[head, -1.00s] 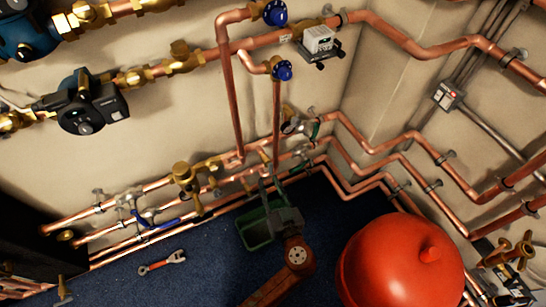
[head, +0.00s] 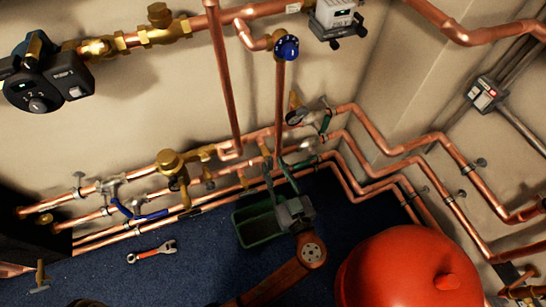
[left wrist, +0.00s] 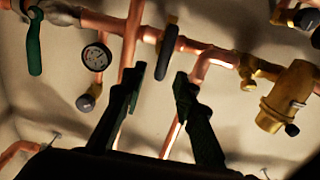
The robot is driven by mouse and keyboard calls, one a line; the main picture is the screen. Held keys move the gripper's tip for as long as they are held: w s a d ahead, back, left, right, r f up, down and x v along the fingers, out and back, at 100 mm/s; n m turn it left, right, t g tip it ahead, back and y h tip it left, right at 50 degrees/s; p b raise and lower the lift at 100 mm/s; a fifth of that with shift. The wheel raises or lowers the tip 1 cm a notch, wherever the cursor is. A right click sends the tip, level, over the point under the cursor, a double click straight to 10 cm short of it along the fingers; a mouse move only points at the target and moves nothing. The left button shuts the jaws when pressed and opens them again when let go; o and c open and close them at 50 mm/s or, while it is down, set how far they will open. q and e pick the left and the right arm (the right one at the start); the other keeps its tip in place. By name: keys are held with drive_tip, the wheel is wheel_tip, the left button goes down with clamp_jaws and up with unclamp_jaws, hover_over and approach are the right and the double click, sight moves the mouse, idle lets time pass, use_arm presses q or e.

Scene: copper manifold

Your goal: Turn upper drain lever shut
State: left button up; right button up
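A valve with a green lever (head: 326,122) sits on the upper copper pipe, right of my left gripper. Another green handle (head: 301,164) lies below it on the lower pipes. My left gripper (head: 276,166) is just in front of the pipes, its two dark fingers spread and pointing at the wall. In the left wrist view the fingers (left wrist: 160,80) are apart, with a dark lever (left wrist: 167,50) seen nearly edge-on beyond the gap between their tips. I see no contact with it. A green handle (left wrist: 34,46) hangs from a valve at the upper left. My right gripper is not in view.
A green open bin (head: 258,228) stands on the blue floor under my left gripper. A red vessel (head: 400,270) is at the lower right. A brass fitting (head: 172,165) is left on the pipes. A gauge (left wrist: 95,57) hangs near the left finger. A wrench (head: 152,252) lies on the floor.

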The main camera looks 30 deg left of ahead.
sight(271, 162)
use_arm(q)
drive_tip(key=shift+b+x, duration=0.4)
drive_tip(key=shift+x, duration=0.8)
drive_tip(key=shift+w+a, duration=0.35)
drive_tip(key=shift+a, duration=0.15)
drive_tip(key=shift+c, duration=0.5)
clamp_jaws()
